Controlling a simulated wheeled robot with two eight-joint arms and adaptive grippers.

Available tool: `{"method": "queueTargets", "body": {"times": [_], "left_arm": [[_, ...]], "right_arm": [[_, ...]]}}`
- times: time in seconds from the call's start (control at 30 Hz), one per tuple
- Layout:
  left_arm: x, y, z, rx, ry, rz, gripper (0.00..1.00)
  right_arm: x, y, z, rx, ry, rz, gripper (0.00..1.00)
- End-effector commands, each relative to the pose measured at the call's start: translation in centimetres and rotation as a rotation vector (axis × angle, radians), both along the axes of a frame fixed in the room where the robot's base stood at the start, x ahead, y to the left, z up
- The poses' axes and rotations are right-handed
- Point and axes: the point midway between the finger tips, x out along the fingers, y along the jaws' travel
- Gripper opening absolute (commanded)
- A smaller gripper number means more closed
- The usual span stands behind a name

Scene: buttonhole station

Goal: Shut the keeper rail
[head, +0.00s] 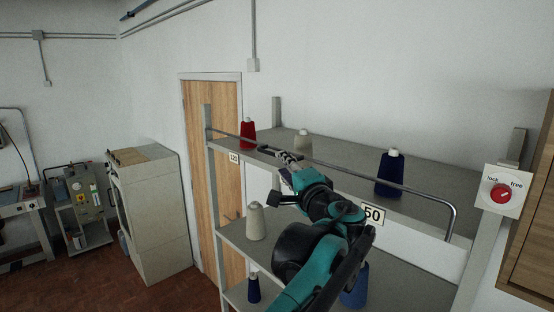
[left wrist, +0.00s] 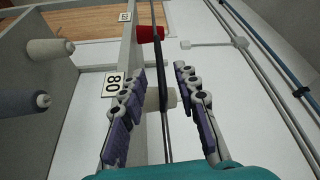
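The keeper rail (head: 405,187) is a thin grey metal bar along the front of the top shelf. It stands a little above the shelf, and its right end bends down. My left gripper (head: 277,153) is at the rail's left half, near the shelf's front edge. In the left wrist view, the rail (left wrist: 163,62) runs between the two spread fingers of the left gripper (left wrist: 165,90). The fingers look apart from the rail; whether it lies at fingertip depth I cannot tell. My left arm hides part of the rail and shelf. My right gripper is out of view.
Red (head: 248,133), cream (head: 302,145) and blue (head: 390,172) cones stand on the top shelf (head: 340,153), behind the rail. A lock/free switch (head: 502,192) with a red knob is at the right post. More cones stand on lower shelves. A door (head: 210,130) is behind.

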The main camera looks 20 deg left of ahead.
Motion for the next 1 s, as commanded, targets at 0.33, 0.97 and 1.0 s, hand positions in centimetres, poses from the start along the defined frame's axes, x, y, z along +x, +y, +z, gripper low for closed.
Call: {"method": "queueTargets", "body": {"times": [0.33,0.97,1.0], "left_arm": [[-2.4,-2.3,-0.2,0.000,0.000,0.001,0.31],[-4.0,-0.7,-7.9,-0.108,0.044,0.014,0.31],[-4.7,-0.2,-10.8,-0.150,0.060,0.018,0.31]], "right_arm": [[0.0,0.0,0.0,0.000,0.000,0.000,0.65],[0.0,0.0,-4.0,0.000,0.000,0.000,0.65],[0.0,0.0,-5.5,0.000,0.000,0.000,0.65]]}}
